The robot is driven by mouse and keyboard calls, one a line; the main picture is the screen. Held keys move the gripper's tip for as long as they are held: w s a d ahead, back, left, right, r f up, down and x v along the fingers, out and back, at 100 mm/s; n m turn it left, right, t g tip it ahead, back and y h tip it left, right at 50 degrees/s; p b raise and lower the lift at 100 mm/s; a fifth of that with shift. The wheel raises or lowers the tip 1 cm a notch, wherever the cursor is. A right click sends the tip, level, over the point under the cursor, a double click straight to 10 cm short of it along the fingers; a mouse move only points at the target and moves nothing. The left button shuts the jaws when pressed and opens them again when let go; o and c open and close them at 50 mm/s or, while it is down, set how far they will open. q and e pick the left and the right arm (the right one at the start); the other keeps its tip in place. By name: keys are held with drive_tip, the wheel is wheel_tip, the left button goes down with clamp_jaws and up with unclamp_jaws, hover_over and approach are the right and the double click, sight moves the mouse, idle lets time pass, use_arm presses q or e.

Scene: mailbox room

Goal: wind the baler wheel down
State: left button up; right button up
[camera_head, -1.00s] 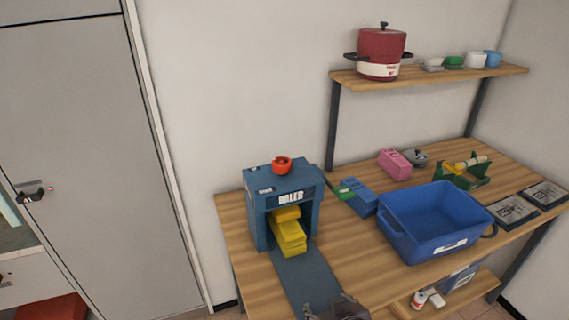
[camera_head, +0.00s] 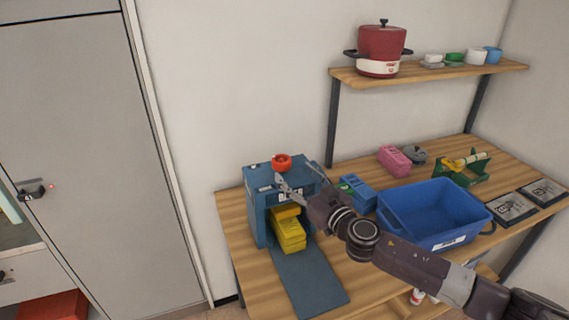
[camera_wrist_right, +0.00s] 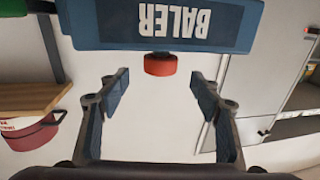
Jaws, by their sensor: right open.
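The blue baler (camera_head: 258,206) stands at the left end of the wooden table. Its red wheel (camera_head: 282,161) sits on top of it. Yellow blocks (camera_head: 290,234) lie in the baler's opening. My right gripper (camera_head: 296,180) is in front of the baler's top, just below and right of the wheel in the head view, and covers part of the label. In the right wrist view the gripper (camera_wrist_right: 160,90) is open and empty, its fingers apart. The red wheel (camera_wrist_right: 160,64) shows between and beyond the fingertips, next to the BALER plate (camera_wrist_right: 165,30). My left gripper is not in view.
A blue block (camera_head: 356,188), pink block (camera_head: 394,158) and green stand (camera_head: 460,172) are behind. A shelf (camera_head: 430,75) holds a red pot (camera_head: 381,48). A door (camera_head: 80,150) is left.

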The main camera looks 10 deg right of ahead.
sight(286, 167)
drive_tip(key=shift+p+x, duration=0.5)
drive_tip(key=shift+x, duration=2.7)
drive_tip(key=c, duration=1.2)
drive_tip(key=shift+o, duration=0.2)
drive_tip(key=shift+a+m+h, duration=0.1)
drive_tip(key=shift+m+h, duration=0.2)
drive_tip(key=shift+h, duration=0.1)
